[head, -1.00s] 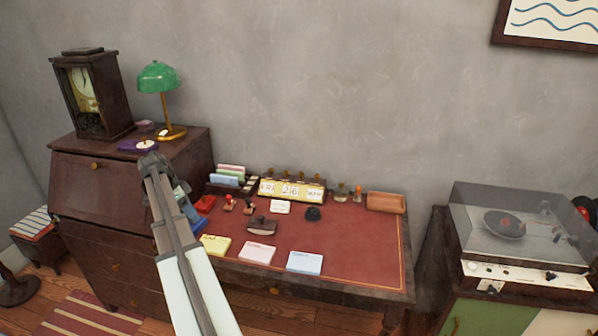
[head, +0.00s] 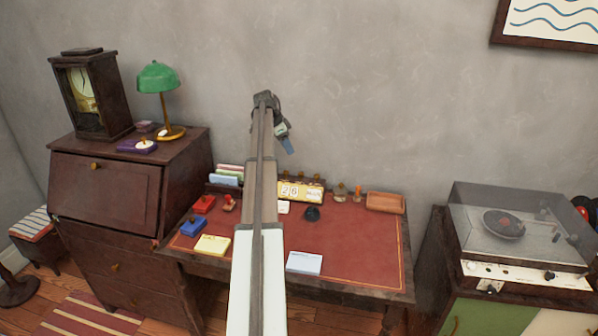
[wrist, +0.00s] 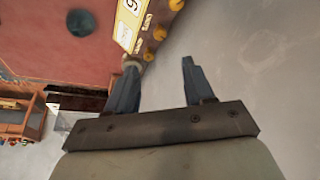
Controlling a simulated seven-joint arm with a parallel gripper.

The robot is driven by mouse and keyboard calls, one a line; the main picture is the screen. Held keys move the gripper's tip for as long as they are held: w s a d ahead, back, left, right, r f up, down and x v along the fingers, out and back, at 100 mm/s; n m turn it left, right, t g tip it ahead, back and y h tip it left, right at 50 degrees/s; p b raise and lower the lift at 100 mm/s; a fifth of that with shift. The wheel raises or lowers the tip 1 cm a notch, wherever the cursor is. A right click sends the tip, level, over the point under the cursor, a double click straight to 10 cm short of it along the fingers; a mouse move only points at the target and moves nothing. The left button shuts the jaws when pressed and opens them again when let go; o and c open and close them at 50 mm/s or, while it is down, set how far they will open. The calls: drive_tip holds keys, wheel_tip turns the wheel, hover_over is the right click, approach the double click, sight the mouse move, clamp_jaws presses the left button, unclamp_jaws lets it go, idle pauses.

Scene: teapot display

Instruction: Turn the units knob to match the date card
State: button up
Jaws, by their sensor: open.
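The cream calendar (head: 300,191) stands at the back of the desk, its left part hidden behind my arm. A two-digit number shows on it, too small to read surely. Several brass knobs (head: 315,177) line its top; I cannot tell which is the units knob. A small white card (head: 284,207), perhaps the date card, lies in front, partly hidden and unreadable. My gripper (head: 284,140) is open and empty above the calendar. In the wrist view the open fingers (wrist: 160,64) point toward the row of yellow knobs (wrist: 158,33), with the calendar face (wrist: 129,24) beside them.
A dark round object (head: 312,214) lies in front. The grey wall (head: 400,100) is close behind.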

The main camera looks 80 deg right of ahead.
sight(301, 173)
drive_tip(key=x, duration=1.3)
drive_tip(key=shift+s+d+f, duration=0.1)
drive_tip(key=shift+s+f, duration=0.1)
drive_tip(key=shift+f, duration=0.05)
clamp_jaws()
